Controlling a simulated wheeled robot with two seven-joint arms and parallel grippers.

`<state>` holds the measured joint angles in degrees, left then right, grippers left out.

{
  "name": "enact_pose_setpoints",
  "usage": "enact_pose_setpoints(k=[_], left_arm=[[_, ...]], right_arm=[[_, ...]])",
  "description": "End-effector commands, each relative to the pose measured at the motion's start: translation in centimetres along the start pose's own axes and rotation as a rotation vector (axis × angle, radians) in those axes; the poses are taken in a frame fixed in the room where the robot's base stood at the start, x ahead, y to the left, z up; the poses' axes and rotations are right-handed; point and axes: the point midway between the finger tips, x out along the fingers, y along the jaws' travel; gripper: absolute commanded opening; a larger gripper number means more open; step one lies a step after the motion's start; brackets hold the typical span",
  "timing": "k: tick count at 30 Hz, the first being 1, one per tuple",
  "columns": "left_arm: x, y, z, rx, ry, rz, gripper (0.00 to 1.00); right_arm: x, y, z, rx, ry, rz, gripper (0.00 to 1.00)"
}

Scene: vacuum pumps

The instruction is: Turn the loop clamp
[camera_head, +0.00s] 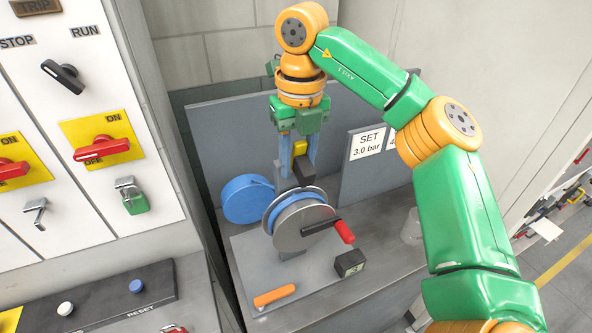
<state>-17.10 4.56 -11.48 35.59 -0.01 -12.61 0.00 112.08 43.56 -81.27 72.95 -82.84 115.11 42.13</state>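A round wheel-like assembly (301,224) with grey discs and a blue band stands upright on a grey plate. A dark arm with a red grip (343,231) sticks out to its right. I cannot tell which part is the loop clamp. A dark block (304,172) sits at the top of the discs, with a yellow piece (299,148) just above it. My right gripper (299,168) points down from above. Its two blue fingers are apart, on either side of the yellow piece and dark block. Whether they touch is not clear. My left gripper is not in view.
A blue disc (247,199) stands left of the assembly. An orange bar (274,296) and a small dark box (350,263) are on the plate. A grey panel with a "SET 3.0 bar" sign (368,143) stands behind. A switch cabinet (85,120) is on the left.

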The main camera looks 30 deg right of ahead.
Motion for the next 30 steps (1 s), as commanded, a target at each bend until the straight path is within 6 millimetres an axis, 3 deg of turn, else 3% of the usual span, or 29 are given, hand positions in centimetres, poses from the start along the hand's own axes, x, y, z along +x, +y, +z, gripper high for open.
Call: enact_pose_setpoints(k=[2, 11, 30], left_arm=[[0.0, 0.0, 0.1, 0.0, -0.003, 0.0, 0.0], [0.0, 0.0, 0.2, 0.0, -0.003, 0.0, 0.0], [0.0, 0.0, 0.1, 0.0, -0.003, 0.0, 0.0]], right_arm=[[-0.1, 0.1, 0.0, -0.001, 0.0, 0.0, 0.63], [-0.1, 0.1, 0.0, -0.001, 0.002, 0.001, 0.63], [-2.0, 0.1, -0.1, -0.002, 0.003, 0.001, 0.63]])
